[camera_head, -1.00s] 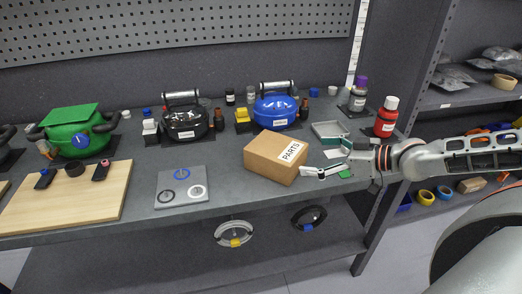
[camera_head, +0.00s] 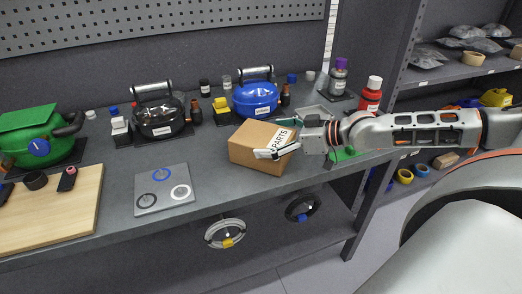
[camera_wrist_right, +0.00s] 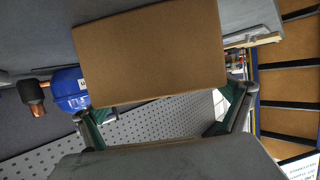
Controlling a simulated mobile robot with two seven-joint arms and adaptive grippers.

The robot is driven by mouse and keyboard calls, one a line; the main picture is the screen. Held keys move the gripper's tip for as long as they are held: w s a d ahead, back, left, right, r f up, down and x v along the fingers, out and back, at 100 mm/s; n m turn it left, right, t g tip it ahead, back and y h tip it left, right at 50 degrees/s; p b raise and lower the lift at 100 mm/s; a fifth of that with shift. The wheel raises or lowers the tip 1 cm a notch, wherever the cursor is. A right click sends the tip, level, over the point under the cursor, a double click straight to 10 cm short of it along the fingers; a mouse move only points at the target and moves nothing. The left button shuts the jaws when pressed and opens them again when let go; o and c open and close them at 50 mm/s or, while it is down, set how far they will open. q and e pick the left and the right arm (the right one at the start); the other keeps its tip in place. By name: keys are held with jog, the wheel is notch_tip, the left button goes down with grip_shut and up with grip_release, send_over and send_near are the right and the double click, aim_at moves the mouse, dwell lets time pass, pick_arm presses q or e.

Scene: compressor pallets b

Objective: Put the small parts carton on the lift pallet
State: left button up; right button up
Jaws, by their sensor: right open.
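The small parts carton (camera_head: 250,149) is a brown box with a white PARTS label, sitting on the grey bench near its front edge. My right gripper (camera_head: 276,138) comes in from the right, open, with one finger across the carton's front side and the other near its back edge. In the right wrist view the carton (camera_wrist_right: 152,55) fills the upper middle, ahead of and partly between the spread fingers (camera_wrist_right: 165,118); I cannot tell if they touch it. I cannot tell for certain which thing is the lift pallet. My left gripper is not in view.
A grey plate (camera_head: 151,200) with printed rings lies left of the carton. A wooden board (camera_head: 75,220) is farther left, by a green compressor (camera_head: 28,135). Black (camera_head: 158,118) and blue (camera_head: 256,98) compressors stand behind.

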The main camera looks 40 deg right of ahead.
jog(key=shift+x, duration=1)
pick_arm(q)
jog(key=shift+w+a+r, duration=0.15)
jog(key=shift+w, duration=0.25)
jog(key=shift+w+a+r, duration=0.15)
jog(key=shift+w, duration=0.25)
pick_arm(e)
jog(key=shift+w, duration=0.1)
jog(key=c, duration=1.4)
jog(key=shift+r, duration=0.15)
jog(key=c, duration=0.4)
jog(key=shift+o, duration=0.2)
jog(key=shift+r, duration=0.2)
pick_arm(q)
jog(key=p, duration=0.1)
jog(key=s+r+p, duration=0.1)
jog(key=p, duration=0.1)
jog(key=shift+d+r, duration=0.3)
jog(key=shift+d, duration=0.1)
pick_arm(e)
notch_tip(320, 180, up, 20)
jog(key=shift+f, duration=0.2)
